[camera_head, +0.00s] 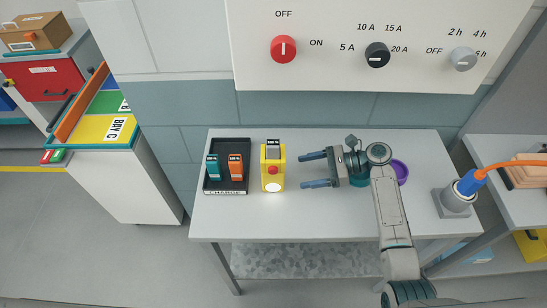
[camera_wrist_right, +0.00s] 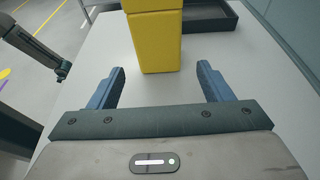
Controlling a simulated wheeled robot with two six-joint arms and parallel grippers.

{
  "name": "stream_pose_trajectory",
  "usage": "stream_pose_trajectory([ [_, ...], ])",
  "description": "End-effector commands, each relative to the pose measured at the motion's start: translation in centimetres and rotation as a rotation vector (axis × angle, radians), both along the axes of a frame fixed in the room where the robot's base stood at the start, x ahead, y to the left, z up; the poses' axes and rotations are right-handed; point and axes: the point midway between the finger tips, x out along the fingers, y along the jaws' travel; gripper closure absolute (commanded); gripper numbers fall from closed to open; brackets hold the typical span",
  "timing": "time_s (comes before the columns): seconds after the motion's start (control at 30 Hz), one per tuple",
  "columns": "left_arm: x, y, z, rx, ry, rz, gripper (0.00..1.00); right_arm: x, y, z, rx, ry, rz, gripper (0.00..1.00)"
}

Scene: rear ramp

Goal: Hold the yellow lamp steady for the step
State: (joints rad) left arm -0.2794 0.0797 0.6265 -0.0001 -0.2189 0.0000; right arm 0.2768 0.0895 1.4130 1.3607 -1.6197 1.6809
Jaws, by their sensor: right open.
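The yellow lamp (camera_head: 272,170) stands upright on the white table, with a grey top, a red button and a glowing white disc on it. My right gripper (camera_head: 303,170) is to the right of the lamp, with its blue fingers apart and pointing at it. There is a gap between the fingertips and the lamp, and nothing is between the fingers. In the right wrist view the lamp's yellow body (camera_wrist_right: 160,42) is straight ahead, past the fingertips. My left gripper does not show in the head view.
A black charging tray (camera_head: 226,189) with a teal and an orange pack is left of the lamp. A purple ring (camera_head: 401,173) is partly behind my right arm. A grey socket with a blue-and-orange plug (camera_head: 470,182) is at the right. The table's front is clear. A panel with knobs (camera_head: 377,55) hangs above.

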Motion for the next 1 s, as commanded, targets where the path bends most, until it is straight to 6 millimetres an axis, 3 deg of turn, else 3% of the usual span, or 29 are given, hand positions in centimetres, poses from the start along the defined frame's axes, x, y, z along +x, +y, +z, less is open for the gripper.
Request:
stream_pose_trajectory([
  [0.1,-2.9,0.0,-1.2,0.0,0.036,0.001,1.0,0.0,1.3,-0.7,0.003,-0.001,0.001,0.27],
  [0.27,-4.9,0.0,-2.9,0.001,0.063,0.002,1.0,0.0,3.5,-1.5,0.004,-0.002,0.002,0.27],
  [0.4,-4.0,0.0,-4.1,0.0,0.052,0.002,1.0,0.0,5.5,-2.1,0.004,-0.001,0.0,0.27],
  [0.47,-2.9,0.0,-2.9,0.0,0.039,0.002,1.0,0.0,6.3,-1.6,0.004,0.002,0.0,0.27],
  [0.63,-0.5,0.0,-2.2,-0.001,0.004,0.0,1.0,0.0,8.0,-2.3,0.002,0.002,-0.001,0.27],
  [1.0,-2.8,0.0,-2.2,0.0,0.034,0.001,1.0,0.0,9.1,-2.8,0.0,0.001,0.0,0.27],
])
